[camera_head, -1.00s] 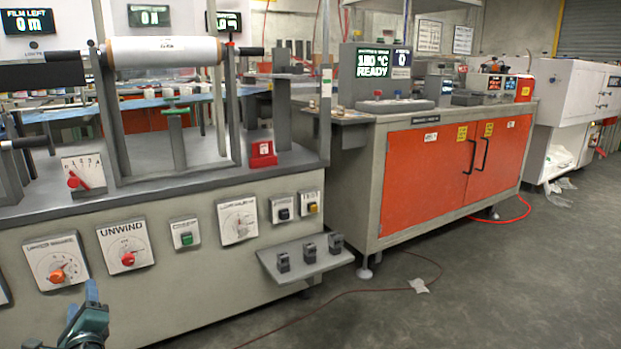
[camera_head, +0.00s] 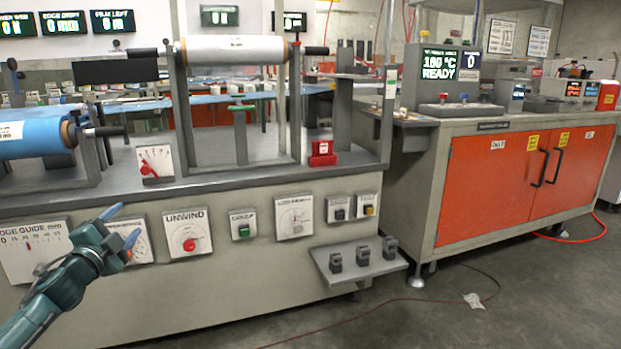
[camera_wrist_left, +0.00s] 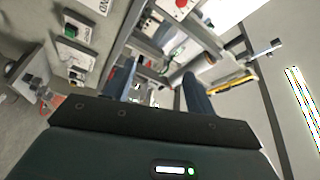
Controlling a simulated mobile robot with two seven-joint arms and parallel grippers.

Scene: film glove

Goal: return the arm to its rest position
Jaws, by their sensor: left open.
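My left gripper (camera_head: 121,226) is at the lower left in the head view, in front of the machine's front panel. Its two blue fingers are spread apart with nothing between them. It covers part of a dial plate between the edge guide scale (camera_head: 36,247) and the unwind dial (camera_head: 187,233). In the left wrist view the two fingers of the gripper (camera_wrist_left: 162,80) also stand apart and empty. My right arm and gripper are not in view.
The grey machine top (camera_head: 225,177) carries a white roll (camera_head: 235,50), a blue roll (camera_head: 30,137) and a red block (camera_head: 322,153). A small shelf (camera_head: 345,270) juts out from the front panel. An orange-doored cabinet (camera_head: 500,185) stands right. The floor (camera_head: 560,310) at lower right is mostly open.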

